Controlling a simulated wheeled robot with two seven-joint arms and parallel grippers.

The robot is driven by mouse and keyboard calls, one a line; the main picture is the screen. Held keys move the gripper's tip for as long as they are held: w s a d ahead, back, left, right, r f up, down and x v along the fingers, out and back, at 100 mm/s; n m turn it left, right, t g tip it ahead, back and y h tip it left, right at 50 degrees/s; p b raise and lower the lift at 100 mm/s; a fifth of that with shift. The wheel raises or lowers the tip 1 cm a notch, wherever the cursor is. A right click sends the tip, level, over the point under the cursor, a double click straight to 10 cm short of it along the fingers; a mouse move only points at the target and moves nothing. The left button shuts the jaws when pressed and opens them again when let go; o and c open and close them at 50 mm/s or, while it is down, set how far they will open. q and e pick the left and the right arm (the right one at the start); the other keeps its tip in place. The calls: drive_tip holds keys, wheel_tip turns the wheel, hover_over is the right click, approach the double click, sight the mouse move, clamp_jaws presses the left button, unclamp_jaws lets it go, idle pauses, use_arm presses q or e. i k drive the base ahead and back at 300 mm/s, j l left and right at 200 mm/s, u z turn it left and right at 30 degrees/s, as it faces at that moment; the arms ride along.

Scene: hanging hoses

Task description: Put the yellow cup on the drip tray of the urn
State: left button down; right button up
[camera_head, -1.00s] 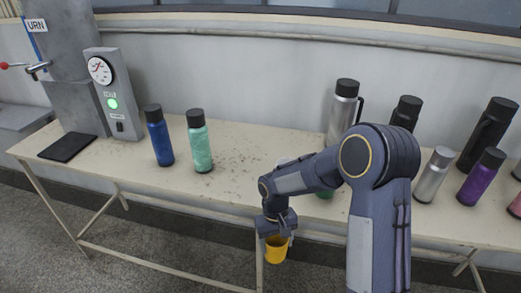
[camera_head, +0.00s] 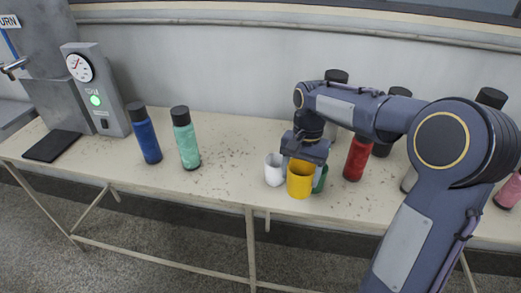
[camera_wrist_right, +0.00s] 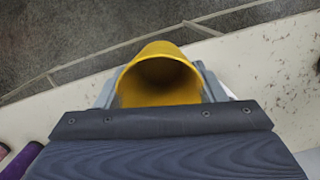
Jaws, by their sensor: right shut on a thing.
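The yellow cup (camera_head: 300,181) is upright at the front part of the table in the head view. My right gripper (camera_head: 303,160) is shut on it, with the arm reaching in from the right. In the right wrist view the cup (camera_wrist_right: 160,78) sits between the two fingers, its open mouth showing. I cannot tell whether the cup touches the table. The urn (camera_head: 45,65) stands at the far left. A flat black drip tray (camera_head: 52,146) lies on the table in front of it. My left gripper is not in view.
A white cup (camera_head: 274,170) is close to the left of the yellow cup, and a green one (camera_head: 320,178) is partly hidden behind it. Blue (camera_head: 146,138) and mint (camera_head: 186,140) bottles stand between the cups and the tray. A red bottle (camera_head: 357,159) is to the right.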

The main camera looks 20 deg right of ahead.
sight(53, 143)
drive_tip(key=i, duration=0.95)
